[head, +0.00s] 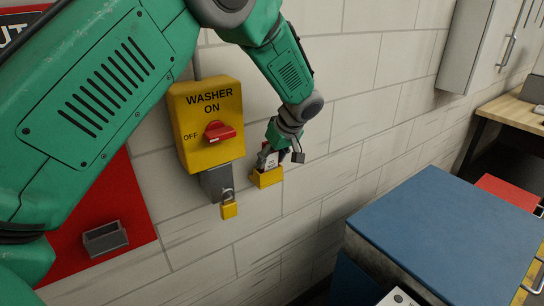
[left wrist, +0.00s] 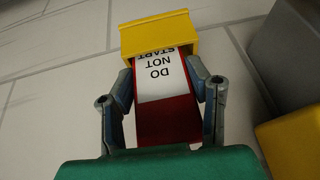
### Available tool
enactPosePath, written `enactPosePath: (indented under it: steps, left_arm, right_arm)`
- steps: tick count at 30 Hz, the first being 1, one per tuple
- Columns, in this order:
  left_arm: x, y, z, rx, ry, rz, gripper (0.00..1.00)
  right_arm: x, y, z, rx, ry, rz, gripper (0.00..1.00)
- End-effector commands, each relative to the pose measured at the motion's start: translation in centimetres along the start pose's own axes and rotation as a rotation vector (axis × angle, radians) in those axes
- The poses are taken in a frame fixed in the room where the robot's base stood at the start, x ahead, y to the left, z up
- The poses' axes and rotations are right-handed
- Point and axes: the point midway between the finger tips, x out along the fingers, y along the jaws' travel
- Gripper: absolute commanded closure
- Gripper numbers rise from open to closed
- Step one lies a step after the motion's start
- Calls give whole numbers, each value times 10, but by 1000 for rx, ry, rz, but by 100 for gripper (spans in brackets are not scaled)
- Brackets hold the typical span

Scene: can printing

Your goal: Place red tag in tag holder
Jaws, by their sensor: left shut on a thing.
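The red tag (left wrist: 168,112) has a white label reading "DO NOT START". My left gripper (left wrist: 167,82) is shut on it, with one finger at each side edge. The yellow tag holder (left wrist: 158,38) is at the tag's far end. That end of the tag is hidden behind the holder's edge, apparently inside its opening. In the head view, the holder (head: 267,178) is on the white wall, and my left gripper (head: 271,154) is just above it. The tag's white label (head: 271,160) shows between them. My right gripper is not in view.
The yellow washer switch box (head: 209,125) is left of the holder. A yellow padlock (head: 229,210) hangs below it. A grey tray (head: 105,239) is on a red board (head: 70,245). A blue-topped cabinet (head: 450,225) stands at right. The wall between holder and cabinet is clear.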

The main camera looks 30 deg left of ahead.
Motion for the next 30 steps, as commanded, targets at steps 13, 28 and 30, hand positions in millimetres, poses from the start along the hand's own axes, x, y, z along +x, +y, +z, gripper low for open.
enactPosePath:
  steps: [13, 28, 30]
  left_arm:
    - [1, 0, 0, -1, 2, 2, 35]
    - [-30, 0, -2, -3, 5, 7, 35]
    - [-46, 0, -2, -1, 6, 7, 35]
  right_arm:
    - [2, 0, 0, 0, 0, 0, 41]
    - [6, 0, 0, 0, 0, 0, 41]
    - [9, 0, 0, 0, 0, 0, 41]
